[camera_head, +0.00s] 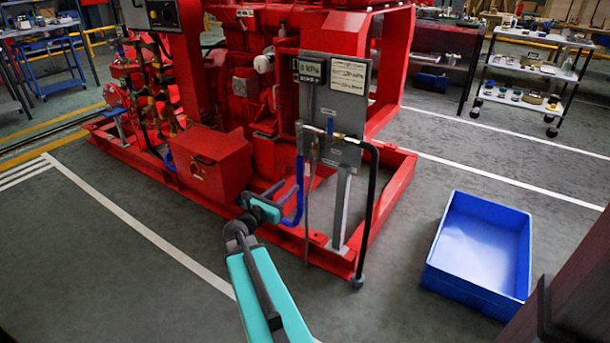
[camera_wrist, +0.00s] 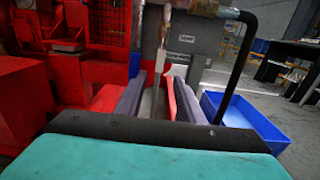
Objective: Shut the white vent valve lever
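The grey panel (camera_head: 342,105) stands on a post at the front of the red pumpset (camera_head: 230,85). A small valve assembly with brass fittings (camera_head: 338,136) and a blue part crosses its lower face. I cannot clearly pick out the white vent valve lever there. In the wrist view a pale grey piece beside brass fittings (camera_wrist: 205,8) is cut by the top edge; I cannot tell if it is the lever. My gripper (camera_head: 284,194) is below and left of the valve, apart from it. In the wrist view its fingers (camera_wrist: 158,92) are spread, with nothing gripped.
A blue hose (camera_head: 299,190), a grey hose (camera_head: 309,205) and a black pipe (camera_head: 370,215) hang below the panel. The grey hose appears between my fingers' lines of sight. A blue bin (camera_head: 475,290) stands on the floor at right. A shelf cart (camera_head: 530,70) is farther back.

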